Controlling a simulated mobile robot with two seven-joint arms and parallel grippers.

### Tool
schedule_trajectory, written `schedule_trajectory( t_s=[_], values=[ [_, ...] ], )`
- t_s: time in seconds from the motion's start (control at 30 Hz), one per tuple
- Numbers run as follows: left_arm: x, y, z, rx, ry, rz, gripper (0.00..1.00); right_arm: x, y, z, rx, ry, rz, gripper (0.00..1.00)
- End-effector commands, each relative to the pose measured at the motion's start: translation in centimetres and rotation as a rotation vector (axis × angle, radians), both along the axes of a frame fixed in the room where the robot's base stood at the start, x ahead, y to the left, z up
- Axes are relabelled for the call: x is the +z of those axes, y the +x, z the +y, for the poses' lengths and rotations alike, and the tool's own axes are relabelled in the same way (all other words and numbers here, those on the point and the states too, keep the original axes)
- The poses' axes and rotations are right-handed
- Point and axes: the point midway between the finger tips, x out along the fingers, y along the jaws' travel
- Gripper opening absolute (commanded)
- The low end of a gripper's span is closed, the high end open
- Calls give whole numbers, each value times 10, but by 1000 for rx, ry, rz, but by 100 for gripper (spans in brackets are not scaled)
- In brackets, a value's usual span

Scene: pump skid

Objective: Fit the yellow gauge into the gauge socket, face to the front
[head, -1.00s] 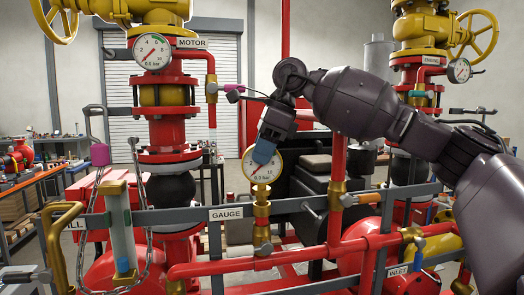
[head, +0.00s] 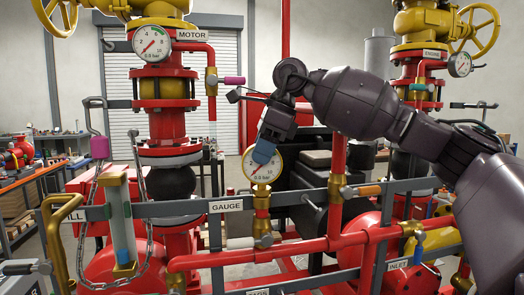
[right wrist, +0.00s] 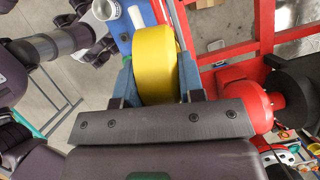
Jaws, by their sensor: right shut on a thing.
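The yellow gauge (head: 262,176) has a white dial face turned toward me in the head view. My right gripper (head: 264,151) is shut on it from above, its blue fingertips covering part of the dial. The gauge is upright over the brass gauge socket (head: 262,201), behind the GAUGE label. Its lower end appears to meet the socket's top; I cannot tell how deep it sits. In the right wrist view the yellow gauge body (right wrist: 154,65) is between the blue fingers. A grey part at the lower left edge of the head view may be my left gripper (head: 27,268); its jaws are unclear.
A grey rail with the GAUGE label (head: 226,206) crosses in front. A red pipe (head: 338,190) rises right of the socket. A motor gauge (head: 152,43) and a chain (head: 80,240) are at left. A lever with a magenta grip (head: 234,81) is close to my right wrist.

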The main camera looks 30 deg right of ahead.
Motion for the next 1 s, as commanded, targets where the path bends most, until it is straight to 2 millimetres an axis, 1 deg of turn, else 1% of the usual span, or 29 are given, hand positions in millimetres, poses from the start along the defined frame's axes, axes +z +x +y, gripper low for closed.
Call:
schedule_trajectory(
  t_s=[0.27,0.47,0.5,0.57,0.6,0.67,1.0],
  values=[
    [-3,0,0,0,0,-1,66,-5,0,0,0,0,0,8],
    [-3,0,0,0,0,-1,66,-5,0,0,0,0,0,8],
    [-3,0,0,0,0,-1,66,-5,0,0,0,0,0,42],
    [-3,0,0,0,0,-1,66,-5,0,0,0,0,0,51],
    [-3,0,0,0,0,-1,66,-5,0,0,0,0,0,57],
    [-2,0,0,0,0,-1,66,-5,0,0,0,0,0,66],
    [-2,0,0,0,0,0,66,-5,0,0,0,-1,0,66]
  ],
)
